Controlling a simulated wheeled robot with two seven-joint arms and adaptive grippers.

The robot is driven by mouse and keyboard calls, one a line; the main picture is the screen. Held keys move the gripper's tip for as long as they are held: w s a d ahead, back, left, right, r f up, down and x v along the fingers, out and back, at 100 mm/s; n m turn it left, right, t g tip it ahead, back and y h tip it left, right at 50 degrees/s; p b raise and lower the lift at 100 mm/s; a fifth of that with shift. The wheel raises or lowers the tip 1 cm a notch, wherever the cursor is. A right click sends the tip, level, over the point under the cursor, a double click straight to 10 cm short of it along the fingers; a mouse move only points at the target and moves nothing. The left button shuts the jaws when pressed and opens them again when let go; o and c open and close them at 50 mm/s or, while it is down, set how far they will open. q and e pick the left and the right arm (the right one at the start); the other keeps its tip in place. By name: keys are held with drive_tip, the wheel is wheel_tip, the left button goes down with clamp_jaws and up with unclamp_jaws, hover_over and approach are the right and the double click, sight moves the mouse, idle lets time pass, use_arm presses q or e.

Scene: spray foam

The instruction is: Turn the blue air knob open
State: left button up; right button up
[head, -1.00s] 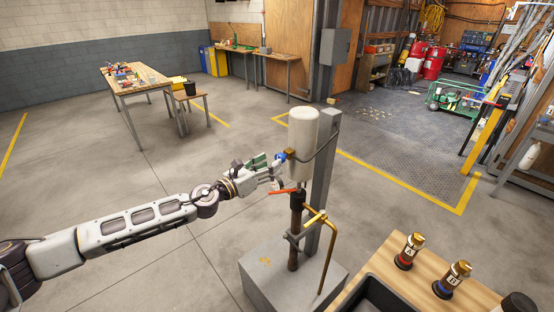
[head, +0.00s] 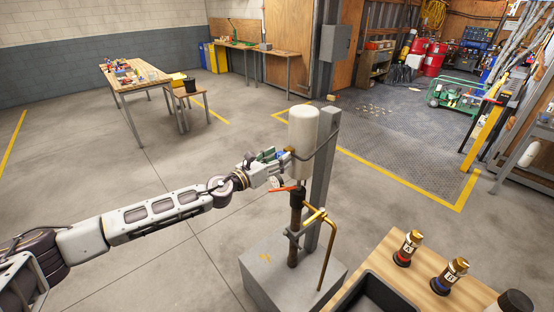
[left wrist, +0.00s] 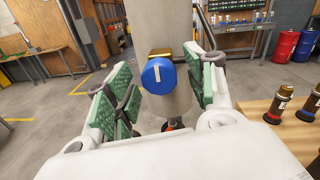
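The blue air knob (left wrist: 158,76) sits on a brass fitting on the side of the white cylinder (head: 303,130). A short white mark on its face points about straight up in the left wrist view. My left gripper (head: 275,158) is level with the knob, close in front of it. In the left wrist view its green-padded fingers (left wrist: 160,84) are spread, one on each side of the knob, with gaps showing. In the head view the gripper mostly hides the knob. My right gripper is in neither view.
A red lever (head: 287,188) and a small gauge sit just below the gripper. A grey post (head: 321,185) stands behind the cylinder on a concrete block (head: 262,262). A wooden bench (head: 400,258) with brass-topped fittings is at the front right. The floor to the left is clear.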

use_arm(q)
drive_tip(key=c, duration=1)
drive_tip(key=shift+n, duration=0.5)
drive_tip(key=n+g, duration=0.1)
drive_tip(key=n, duration=1.5)
drive_tip(key=o, duration=1)
drive_tip(key=shift+a, duration=0.1)
